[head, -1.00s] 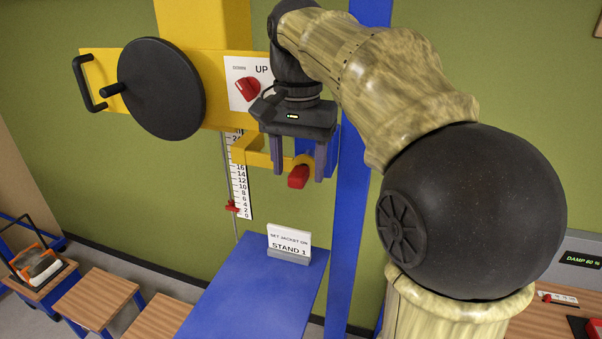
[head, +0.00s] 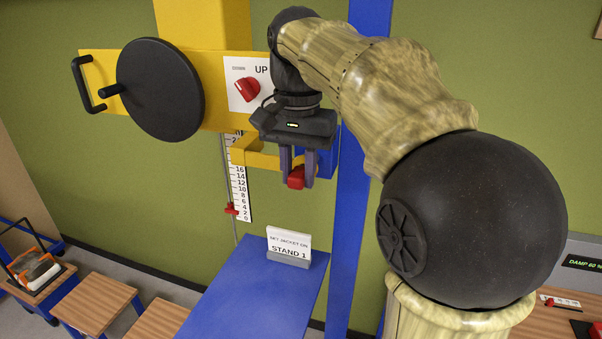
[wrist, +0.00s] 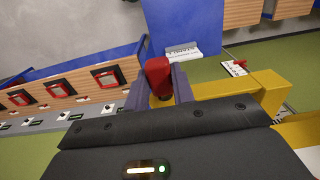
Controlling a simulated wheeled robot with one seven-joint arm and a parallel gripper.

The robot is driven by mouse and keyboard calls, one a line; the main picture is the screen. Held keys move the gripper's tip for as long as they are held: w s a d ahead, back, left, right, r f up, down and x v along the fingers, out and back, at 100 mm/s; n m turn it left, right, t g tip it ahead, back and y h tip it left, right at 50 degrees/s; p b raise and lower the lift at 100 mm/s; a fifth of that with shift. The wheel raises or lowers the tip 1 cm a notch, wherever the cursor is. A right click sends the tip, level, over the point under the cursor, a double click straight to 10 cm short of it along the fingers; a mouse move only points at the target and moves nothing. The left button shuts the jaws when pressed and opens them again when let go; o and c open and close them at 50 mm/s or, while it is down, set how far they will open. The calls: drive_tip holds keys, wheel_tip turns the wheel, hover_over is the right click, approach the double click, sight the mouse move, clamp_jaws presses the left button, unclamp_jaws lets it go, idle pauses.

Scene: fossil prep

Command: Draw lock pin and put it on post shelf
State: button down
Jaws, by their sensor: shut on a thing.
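The lock pin shows as a red handle (head: 296,177) at the end of the yellow bracket (head: 258,157) on the hoist. In the wrist view the red handle (wrist: 158,77) lies between the two fingers. My gripper (head: 297,180) points down and is shut on the red handle, one finger on each side. The pin's shaft is hidden, and the pin appears to be still at the bracket. I cannot make out for sure which surface is the post shelf; a blue piece (head: 322,163) sits by the post just behind the fingers.
A blue post (head: 352,200) stands right of my gripper. A black wheel (head: 160,90) and a red UP/DOWN knob (head: 247,89) are on the yellow beam left. A blue stand (head: 255,300) with a "STAND 1" card (head: 289,246) is below. A scale (head: 239,185) hangs behind.

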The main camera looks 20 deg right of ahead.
drive_tip(key=shift+s+a, duration=0.1)
drive_tip(key=shift+s+a, duration=0.25)
drive_tip(key=shift+s, duration=0.1)
idle(0.3)
drive_tip(key=s+a+b, duration=0.1)
drive_tip(key=s+a, duration=0.2)
drive_tip(key=s, duration=0.2)
drive_tip(key=shift+a, duration=0.3)
idle(0.8)
idle(0.4)
